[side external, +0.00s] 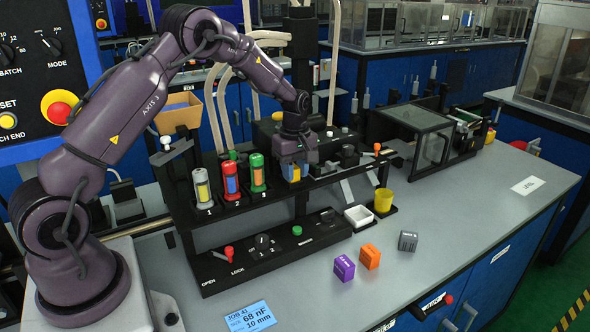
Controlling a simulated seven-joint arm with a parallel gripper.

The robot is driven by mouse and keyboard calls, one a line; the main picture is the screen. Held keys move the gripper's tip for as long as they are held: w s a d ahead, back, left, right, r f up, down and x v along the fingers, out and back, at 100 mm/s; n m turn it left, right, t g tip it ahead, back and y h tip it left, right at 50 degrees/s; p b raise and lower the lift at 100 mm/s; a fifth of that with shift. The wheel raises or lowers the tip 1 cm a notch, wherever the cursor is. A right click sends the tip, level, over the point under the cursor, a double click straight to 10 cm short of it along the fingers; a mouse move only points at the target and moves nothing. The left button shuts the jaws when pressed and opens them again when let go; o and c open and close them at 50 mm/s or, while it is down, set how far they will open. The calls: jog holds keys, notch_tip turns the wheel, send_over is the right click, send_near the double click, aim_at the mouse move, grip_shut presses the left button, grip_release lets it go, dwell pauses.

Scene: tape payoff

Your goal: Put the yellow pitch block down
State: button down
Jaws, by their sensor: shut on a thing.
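My gripper (294,164) points down over the right part of the black rack shelf. It is shut on the yellow pitch block (295,173), of which only a small yellow part shows between blue patches at the fingers. The block is at or just above the shelf; I cannot tell whether it touches. A purple block (344,268), an orange block (370,256) and a grey block (408,241) stand on the grey bench at the front right.
A blue job card (250,317) lies in front.

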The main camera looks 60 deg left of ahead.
jog(key=shift+f, duration=0.1)
jog(key=c, duration=0.8)
grip_release()
jog(key=shift+c, duration=0.2)
